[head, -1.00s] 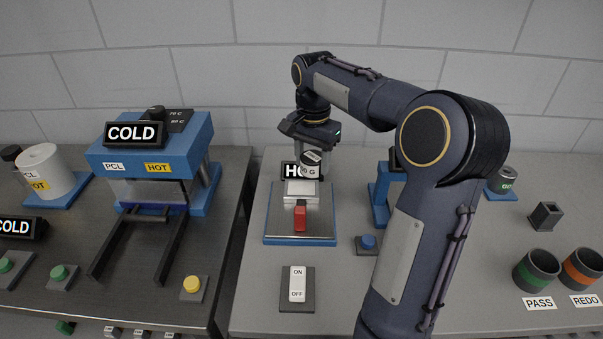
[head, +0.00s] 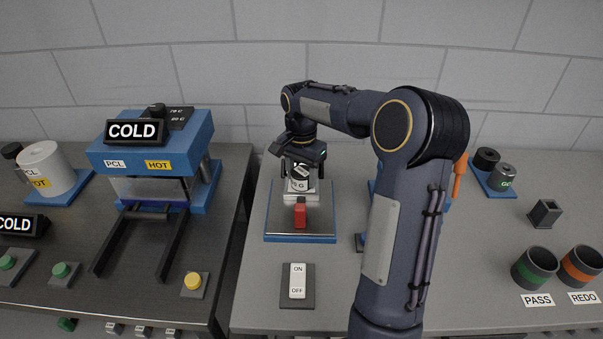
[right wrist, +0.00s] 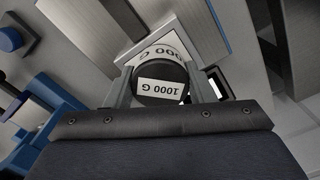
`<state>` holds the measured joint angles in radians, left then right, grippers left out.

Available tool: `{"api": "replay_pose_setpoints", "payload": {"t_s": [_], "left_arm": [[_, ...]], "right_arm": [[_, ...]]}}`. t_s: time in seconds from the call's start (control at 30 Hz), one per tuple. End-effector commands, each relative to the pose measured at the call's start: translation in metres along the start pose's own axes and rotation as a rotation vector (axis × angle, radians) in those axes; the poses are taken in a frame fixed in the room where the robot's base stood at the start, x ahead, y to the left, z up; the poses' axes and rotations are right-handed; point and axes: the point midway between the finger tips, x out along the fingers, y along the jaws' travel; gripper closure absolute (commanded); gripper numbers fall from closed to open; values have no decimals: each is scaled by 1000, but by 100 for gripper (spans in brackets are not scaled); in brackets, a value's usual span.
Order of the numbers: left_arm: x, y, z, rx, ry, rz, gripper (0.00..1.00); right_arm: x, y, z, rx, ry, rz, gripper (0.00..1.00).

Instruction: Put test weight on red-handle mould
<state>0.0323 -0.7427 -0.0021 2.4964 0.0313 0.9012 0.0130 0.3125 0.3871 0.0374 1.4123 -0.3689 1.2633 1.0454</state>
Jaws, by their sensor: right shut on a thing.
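The test weight (head: 300,183) is a dark cylinder with a white label, read as 1000 G in the right wrist view (right wrist: 160,72). My right gripper (head: 302,178) is shut on it, with one finger on each side. The weight is over the back part of the pale red-handle mould (head: 293,198). I cannot tell whether it touches the mould. The mould's red handle (head: 299,215) points toward me. The mould sits on a metal plate with a blue base (head: 318,238). My left gripper is out of view.
An ON/OFF switch (head: 298,281) is in front of the plate. A blue press marked COLD (head: 150,155) stands on the dark table at left. PASS (head: 536,268) and REDO (head: 580,266) cups are at right. My right arm hides part of the middle of the grey table.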

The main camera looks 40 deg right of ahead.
Motion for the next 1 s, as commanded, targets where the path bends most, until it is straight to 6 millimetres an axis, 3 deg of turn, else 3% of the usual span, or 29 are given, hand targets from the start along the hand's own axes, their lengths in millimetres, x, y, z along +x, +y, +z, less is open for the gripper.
{"api": "replay_pose_setpoints", "payload": {"t_s": [0.13,0.17,0.3,0.7,1.0], "left_arm": [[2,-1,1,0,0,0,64],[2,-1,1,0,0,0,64],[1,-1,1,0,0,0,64],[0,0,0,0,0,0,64],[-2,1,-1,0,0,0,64]], "right_arm": [[2,-1,0,-1,2,-4,100],[3,0,0,-1,0,-1,48],[3,0,0,-1,0,0,30],[-6,0,0,0,1,-1,29],[-65,-1,0,-1,3,-4,29]]}}
